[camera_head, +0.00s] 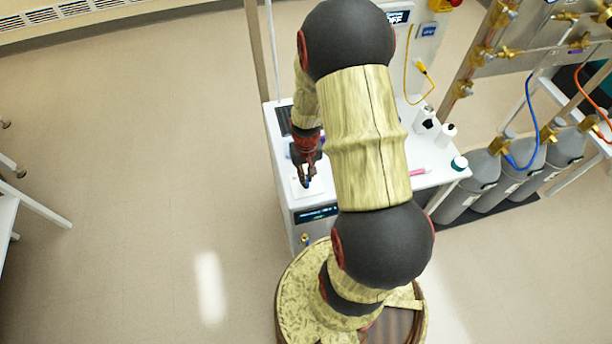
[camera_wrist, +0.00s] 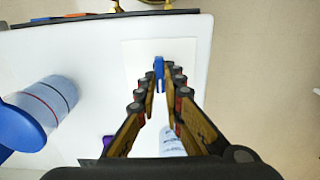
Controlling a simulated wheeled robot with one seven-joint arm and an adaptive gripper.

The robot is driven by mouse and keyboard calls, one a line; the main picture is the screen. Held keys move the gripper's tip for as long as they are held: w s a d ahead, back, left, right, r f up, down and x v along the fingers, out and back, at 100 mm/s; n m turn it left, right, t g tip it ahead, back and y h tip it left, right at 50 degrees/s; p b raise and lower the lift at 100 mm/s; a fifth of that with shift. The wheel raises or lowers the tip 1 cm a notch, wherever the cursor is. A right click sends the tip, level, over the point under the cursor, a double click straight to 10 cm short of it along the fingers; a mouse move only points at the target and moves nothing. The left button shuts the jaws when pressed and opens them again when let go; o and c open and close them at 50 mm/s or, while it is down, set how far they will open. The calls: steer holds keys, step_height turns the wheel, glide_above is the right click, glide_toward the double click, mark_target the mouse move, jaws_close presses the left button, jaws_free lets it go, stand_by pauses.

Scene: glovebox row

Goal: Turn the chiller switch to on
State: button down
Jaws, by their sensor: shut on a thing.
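A small blue lever-like piece (camera_wrist: 158,67), which looks like the switch, stands on a pale square plate (camera_wrist: 132,60) on the white top. My gripper (camera_wrist: 160,85) points down over it in the wrist view, with its fingertips closed around the blue piece. In the head view my gripper (camera_head: 306,182) is above the near left corner of the white unit (camera_head: 300,232), whose front carries a dark display (camera_head: 316,214). The display text is too small to read. My fingers partly hide the blue piece, and no on or off mark is legible.
A clear bottle with a blue cap (camera_wrist: 45,105) stands left in the wrist view. Another pale printed item (camera_wrist: 172,141) shows between the finger bases. White bottles (camera_head: 446,134) stand farther right on the bench, near grey gas cylinders (camera_head: 513,178).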

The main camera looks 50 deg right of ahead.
stand_by(0.4)
steer(key=shift+s+d+m, duration=0.1)
steer(key=shift+s+m, duration=0.05)
steer(key=shift+m, duration=2.75)
steer(key=c, duration=1.9)
jaws_free()
steer(key=shift+r, duration=0.1)
step_height(320, 180, up, 12)
steer(key=shift+f, duration=0.1)
